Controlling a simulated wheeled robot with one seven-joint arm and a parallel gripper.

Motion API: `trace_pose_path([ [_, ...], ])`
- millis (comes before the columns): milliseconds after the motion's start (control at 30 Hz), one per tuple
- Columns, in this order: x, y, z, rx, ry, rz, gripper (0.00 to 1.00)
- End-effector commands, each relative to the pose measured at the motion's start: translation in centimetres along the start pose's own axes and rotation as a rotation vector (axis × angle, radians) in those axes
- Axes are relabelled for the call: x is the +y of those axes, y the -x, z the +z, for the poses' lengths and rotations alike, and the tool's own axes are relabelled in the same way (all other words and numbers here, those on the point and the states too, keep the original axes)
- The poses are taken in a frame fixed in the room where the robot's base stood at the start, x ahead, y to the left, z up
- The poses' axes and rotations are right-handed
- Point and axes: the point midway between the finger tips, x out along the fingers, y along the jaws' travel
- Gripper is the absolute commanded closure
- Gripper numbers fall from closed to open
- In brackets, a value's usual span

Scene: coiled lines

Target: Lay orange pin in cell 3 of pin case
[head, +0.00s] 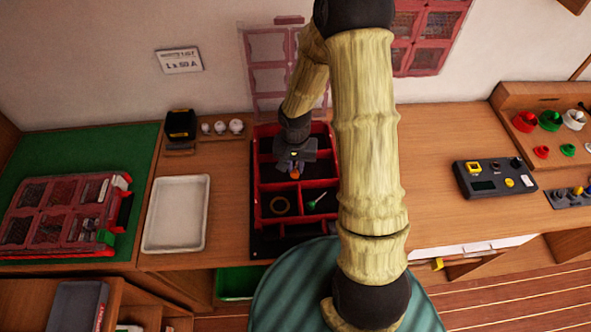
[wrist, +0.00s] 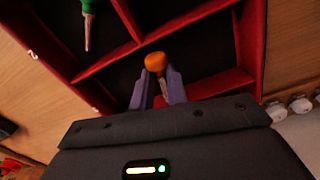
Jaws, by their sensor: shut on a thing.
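The pin case (head: 256,190) is a red-walled tray with dark cells on the counter; its red wall also shows in the wrist view (wrist: 252,40). The rest of the pin is mostly hidden. I cannot tell how far it is above the cell floor. Small white cell numbers on the rim are too blurred to read surely.
A white tray (head: 176,214) is to the left, a dark control box (head: 495,179) to the right. Red dividers stand around my fingers.

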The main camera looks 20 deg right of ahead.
Motion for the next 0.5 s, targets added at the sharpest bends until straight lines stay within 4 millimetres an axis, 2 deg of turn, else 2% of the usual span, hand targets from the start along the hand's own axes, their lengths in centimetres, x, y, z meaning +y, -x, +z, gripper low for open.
trace_pose_path([
  [100, 0.0, -1.8, 0.1, -0.004, 0.002, 0.002, 1.0],
  [200, 0.0, -2.6, 0.1, -0.002, 0.002, 0.001, 1.0],
  [500, 0.0, -2.9, 0.0, 0.0, 0.001, 0.0, 1.0],
])
